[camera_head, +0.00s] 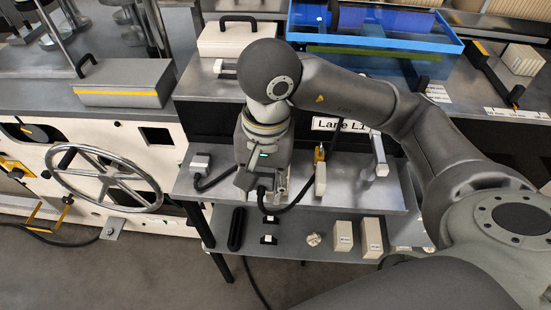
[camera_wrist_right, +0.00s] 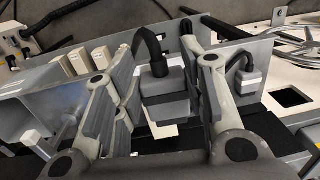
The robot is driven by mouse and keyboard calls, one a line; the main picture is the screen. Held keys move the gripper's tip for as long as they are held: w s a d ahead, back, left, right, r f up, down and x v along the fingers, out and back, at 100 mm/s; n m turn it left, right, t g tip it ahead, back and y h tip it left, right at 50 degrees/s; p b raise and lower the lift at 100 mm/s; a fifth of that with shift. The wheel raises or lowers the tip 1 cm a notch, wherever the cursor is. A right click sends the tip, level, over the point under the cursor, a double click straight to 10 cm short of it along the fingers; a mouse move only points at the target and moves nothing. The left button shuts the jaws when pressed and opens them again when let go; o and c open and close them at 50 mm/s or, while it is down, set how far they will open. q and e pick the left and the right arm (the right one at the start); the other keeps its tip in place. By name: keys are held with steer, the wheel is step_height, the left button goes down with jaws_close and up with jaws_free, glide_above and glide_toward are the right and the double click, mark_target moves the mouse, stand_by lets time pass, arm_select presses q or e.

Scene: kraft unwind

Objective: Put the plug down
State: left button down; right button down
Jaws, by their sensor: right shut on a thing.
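My right gripper (camera_head: 264,188) points down over the front of the grey metal shelf, below the dark arm. In the right wrist view, the gripper (camera_wrist_right: 160,80) has its two fingers on either side of a dark grey plug (camera_wrist_right: 166,88) and is shut on it. A thick black cable (camera_wrist_right: 150,45) leaves the plug; in the head view a black cable curves right from the gripper. The gripper largely hides the plug in the head view. Whether the plug touches the shelf cannot be told. My left gripper is not in view.
A light grey connector (camera_head: 200,161) with a black cable sits left of the gripper on the upper shelf (camera_head: 225,187). A yellow-topped white item (camera_head: 320,170) stands to the right. Cream boxes (camera_head: 371,238) stand on the lower shelf. A handwheel (camera_head: 104,178) is at the left.

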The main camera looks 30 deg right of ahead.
steer(key=w+f+p, duration=0.1)
steer(key=w+f, duration=0.2)
steer(key=w, duration=0.1)
steer(key=w+f+p, duration=0.1)
steer(key=w+f, duration=0.2)
steer(key=w, duration=0.2)
steer(key=w+f+p, duration=0.2)
steer(key=w+f, duration=0.1)
steer(key=w, duration=0.1)
steer(key=shift+w+a+f, duration=0.25)
steer(key=shift+a+f, duration=0.1)
steer(key=shift+f+p, duration=0.35)
steer(key=shift+p, duration=0.1)
steer(key=shift+f+p, duration=0.5)
steer(key=shift+f, duration=0.75)
